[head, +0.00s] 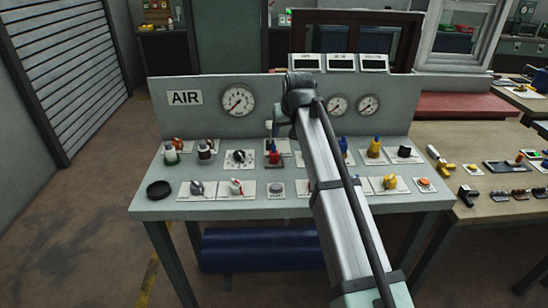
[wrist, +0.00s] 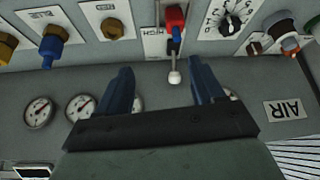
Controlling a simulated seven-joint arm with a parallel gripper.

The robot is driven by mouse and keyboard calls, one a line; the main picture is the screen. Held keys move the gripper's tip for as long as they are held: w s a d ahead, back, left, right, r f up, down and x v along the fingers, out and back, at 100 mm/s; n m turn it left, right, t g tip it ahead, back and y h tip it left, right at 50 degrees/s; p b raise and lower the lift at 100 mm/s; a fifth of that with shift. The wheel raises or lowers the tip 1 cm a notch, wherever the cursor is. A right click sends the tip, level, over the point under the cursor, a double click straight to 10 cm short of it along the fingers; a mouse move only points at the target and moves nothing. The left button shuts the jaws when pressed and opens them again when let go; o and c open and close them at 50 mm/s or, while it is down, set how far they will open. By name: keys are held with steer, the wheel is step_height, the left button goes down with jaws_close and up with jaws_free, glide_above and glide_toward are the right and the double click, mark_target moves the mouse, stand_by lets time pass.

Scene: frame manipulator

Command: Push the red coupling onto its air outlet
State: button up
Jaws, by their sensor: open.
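A red fitting (head: 274,156) stands in the back row of the sloped panel, left of my forearm. In the wrist view this red fitting (wrist: 175,18) is at the top centre, with a thin rod ending in a white ball (wrist: 174,77). A smaller red-orange part (head: 178,143) sits by a green and white fitting at the back left. I cannot tell for certain which red piece is the coupling, or whether it is seated. A bare brass outlet (wrist: 116,27) shows beside the red fitting. My gripper (wrist: 164,72) is open and empty; the white ball appears between its fingers.
Blue (wrist: 50,45) and yellow (head: 375,148) fittings stand farther right on the panel. Knobs, including a black one (head: 239,157), and a loose black dish (head: 159,189) lie around. Gauges (head: 238,100) line the upright back plate. My arm hides part of the panel's middle.

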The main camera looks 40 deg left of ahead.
mark_target(275, 147)
steer(key=shift+s+a+r, duration=0.15)
steer(key=shift+s+a, duration=0.3)
steer(key=shift+s, duration=0.1)
steer(key=shift+s+a+r, duration=0.15)
steer(key=shift+s+a, duration=0.3)
steer(key=shift+s, duration=0.1)
steer(key=x, duration=0.8)
steer(key=shift+a+f, duration=0.15)
steer(key=shift+f, duration=0.2)
steer(key=shift+d+x, duration=0.1)
steer(key=shift+x, duration=1.2)
steer(key=shift+d+x, duration=0.15)
steer(key=shift+x, duration=1.15)
steer(key=shift+s+f, duration=0.15)
steer(key=shift+c, duration=0.3)
